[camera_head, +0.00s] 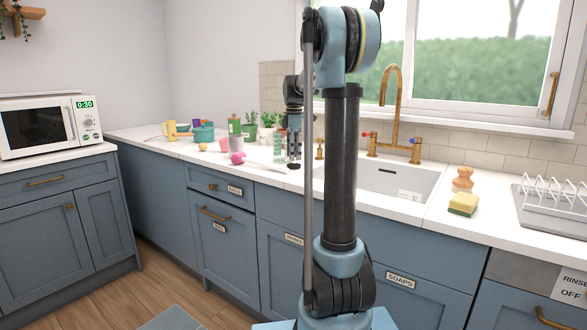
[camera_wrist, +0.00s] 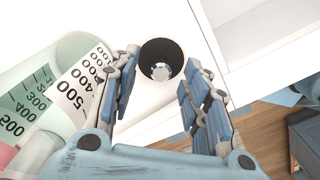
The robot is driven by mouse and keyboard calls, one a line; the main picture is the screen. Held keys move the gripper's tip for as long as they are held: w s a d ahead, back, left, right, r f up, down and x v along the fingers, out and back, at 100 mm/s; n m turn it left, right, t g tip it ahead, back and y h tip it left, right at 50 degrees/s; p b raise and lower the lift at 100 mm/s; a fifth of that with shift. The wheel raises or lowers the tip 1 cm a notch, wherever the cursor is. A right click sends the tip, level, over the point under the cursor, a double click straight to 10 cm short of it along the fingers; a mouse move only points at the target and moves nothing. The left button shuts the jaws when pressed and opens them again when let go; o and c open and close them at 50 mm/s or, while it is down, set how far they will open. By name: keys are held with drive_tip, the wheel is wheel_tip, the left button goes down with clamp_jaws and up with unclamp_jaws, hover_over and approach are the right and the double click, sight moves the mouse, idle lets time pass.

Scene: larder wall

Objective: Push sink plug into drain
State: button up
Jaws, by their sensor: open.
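The sink plug (camera_wrist: 161,48), a round black piece with a shiny metal centre, is on the white counter beside the sink edge in the wrist view. In the head view a small dark spot (camera_head: 294,166) below my gripper appears to be it. My gripper (camera_wrist: 160,68) is open, its fingers on either side of the plug with gaps showing. In the head view my gripper (camera_head: 294,153) points down over the counter left of the sink. The white sink (camera_head: 418,184) is partly hidden by my arm. The drain is not visible.
A clear measuring vessel with printed numbers (camera_wrist: 75,90) stands close left of my gripper. Cups, plants and a pink ball (camera_head: 237,158) crowd the counter to the left. A brass tap (camera_head: 395,110) rises behind the sink. A sponge (camera_head: 463,204) and dish rack (camera_head: 552,205) are on the right.

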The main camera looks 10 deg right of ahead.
sight(294, 162)
drive_tip(key=shift+f, duration=1.25)
drive_tip(key=shift+c, duration=0.6)
clamp_jaws()
